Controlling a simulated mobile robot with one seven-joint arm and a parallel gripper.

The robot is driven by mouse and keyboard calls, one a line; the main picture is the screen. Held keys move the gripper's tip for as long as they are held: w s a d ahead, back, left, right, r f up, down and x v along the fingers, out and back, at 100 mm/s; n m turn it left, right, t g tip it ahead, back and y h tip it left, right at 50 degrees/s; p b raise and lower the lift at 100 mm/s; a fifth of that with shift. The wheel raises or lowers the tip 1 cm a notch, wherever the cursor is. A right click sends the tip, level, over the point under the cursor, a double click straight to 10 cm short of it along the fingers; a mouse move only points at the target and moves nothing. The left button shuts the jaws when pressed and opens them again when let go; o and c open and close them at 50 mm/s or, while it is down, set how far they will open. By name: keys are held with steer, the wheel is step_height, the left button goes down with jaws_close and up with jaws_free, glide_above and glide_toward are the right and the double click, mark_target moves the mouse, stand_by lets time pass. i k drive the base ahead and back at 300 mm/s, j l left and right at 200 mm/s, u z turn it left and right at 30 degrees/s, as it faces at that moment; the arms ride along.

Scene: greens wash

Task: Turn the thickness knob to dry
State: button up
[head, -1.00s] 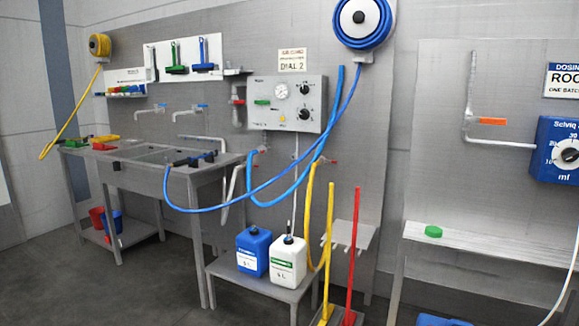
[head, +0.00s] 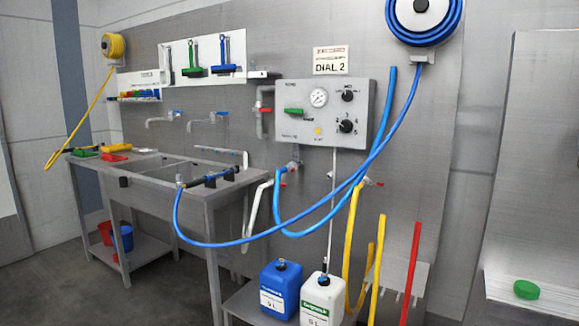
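A grey control panel (head: 323,113) hangs on the wall right of centre. It carries two black knobs, an upper knob (head: 348,95) and a lower knob (head: 346,126), on its right side. Small marks surround them, but I cannot read which is the thickness knob or where dry lies. My gripper is not in view.
Blue (head: 281,290) and white (head: 322,300) canisters stand below. A steel sink table (head: 150,172) is at left. Yellow and red poles and a bench (head: 525,306) are at right.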

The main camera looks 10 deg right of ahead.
mark_target(346, 95)
steer(key=i+u, duration=0.25)
steer(key=i, duration=0.35)
steer(key=i+l+u, duration=0.2)
steer(key=i, duration=0.4)
steer(key=i+j+u, duration=0.1)
steer(key=i, duration=0.5)
steer(key=i+j+u, duration=0.1)
steer(key=i, duration=0.5)
steer(key=i+z, duration=0.2)
steer(key=z, duration=0.2)
steer(key=i+j+z, duration=0.1)
steer(key=i+z, duration=0.25)
steer(key=i+j+z, duration=0.1)
steer(key=z, duration=0.3)
